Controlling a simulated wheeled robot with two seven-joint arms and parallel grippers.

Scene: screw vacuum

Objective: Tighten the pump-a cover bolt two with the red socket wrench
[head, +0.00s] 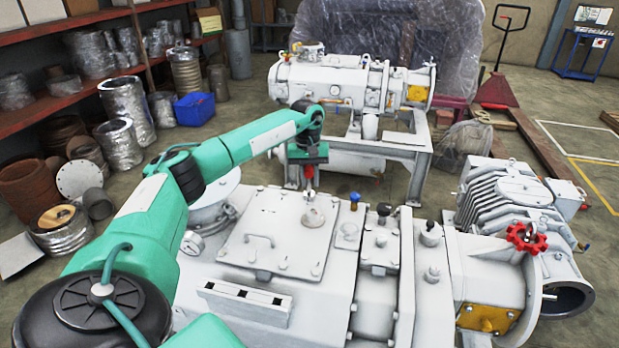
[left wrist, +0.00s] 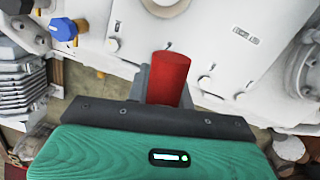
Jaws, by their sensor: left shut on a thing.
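The white pump (head: 385,250) in front of me has a square cover plate (head: 285,225) with a handle and small bolts near its edges. My left gripper (head: 309,172) is shut on the red socket wrench (head: 309,184), held upright near the cover's far right corner. The wrench points down toward a round grey disc (head: 313,217) there. I cannot tell whether its tip touches anything. In the left wrist view the wrench's red body (left wrist: 170,77) stands out between the fingers (left wrist: 168,90). The bolt under the wrench is hidden. My right gripper is not in view.
A blue-knobbed valve (head: 354,199) stands right of the cover, and a red handwheel (head: 526,237) farther right. A second white pump (head: 350,85) is behind. Shelves and metal cans (head: 127,105) line the left. Open floor (head: 590,130) lies at right.

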